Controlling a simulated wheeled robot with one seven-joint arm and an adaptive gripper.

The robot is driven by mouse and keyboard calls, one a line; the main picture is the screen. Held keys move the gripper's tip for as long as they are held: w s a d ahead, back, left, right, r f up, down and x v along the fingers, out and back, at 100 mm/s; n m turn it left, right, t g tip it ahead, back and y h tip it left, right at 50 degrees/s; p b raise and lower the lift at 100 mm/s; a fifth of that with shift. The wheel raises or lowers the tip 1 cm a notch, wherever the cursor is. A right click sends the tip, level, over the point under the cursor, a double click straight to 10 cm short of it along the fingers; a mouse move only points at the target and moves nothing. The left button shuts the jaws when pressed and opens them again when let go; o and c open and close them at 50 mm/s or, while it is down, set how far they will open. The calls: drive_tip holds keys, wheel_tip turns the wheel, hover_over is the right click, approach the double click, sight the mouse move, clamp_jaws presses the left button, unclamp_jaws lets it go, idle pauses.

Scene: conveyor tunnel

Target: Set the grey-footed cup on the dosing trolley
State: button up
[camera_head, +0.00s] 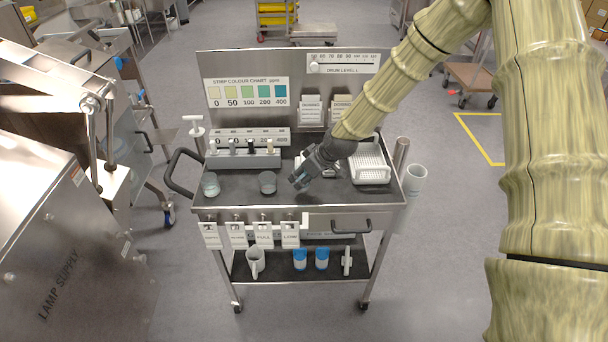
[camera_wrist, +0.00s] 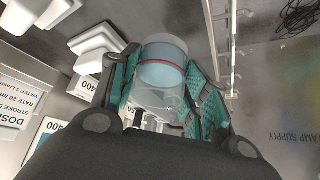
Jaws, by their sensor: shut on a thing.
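In the wrist view a clear cup (camera_wrist: 163,72) with a red ring and a grey-blue round end sits between the teal finger pads of my gripper (camera_wrist: 162,85), which is shut on it. In the head view my gripper (camera_head: 300,178) is over the black top of the steel trolley (camera_head: 235,200). The held cup is hard to make out there, and I cannot tell whether it touches the top. Two other clear cups stand on the top to the left: one (camera_head: 268,183) close to my gripper, one (camera_head: 211,185) near the left edge.
A white rack (camera_head: 371,166) stands right of my gripper, and a grey strip holder (camera_head: 243,158) at the back left. A colour chart panel (camera_head: 246,92) rises behind. A white cup (camera_head: 415,180) hangs off the right side. A lamp supply cabinet (camera_head: 60,240) is at left.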

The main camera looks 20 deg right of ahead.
sight(302, 175)
drive_tip(key=shift+w+d+p, duration=0.2)
drive_tip(key=shift+w+d, duration=0.05)
drive_tip(key=shift+w, duration=0.4)
drive_tip(key=shift+w+d+p, duration=0.2)
drive_tip(key=shift+w, duration=0.45)
drive_tip(key=shift+s+f+p, duration=0.1)
drive_tip(key=shift+f+p, duration=0.35)
drive_tip(key=shift+f, duration=0.45)
drive_tip(key=shift+f+p, duration=0.35)
drive_tip(key=shift+f, duration=0.6)
drive_tip(key=shift+f, duration=0.15)
drive_tip(key=o, duration=1.4)
drive_tip(key=shift+o, duration=0.2)
drive_tip(key=shift+r, duration=0.2)
drive_tip(key=b+v, duration=0.4)
drive_tip(key=v, duration=0.8)
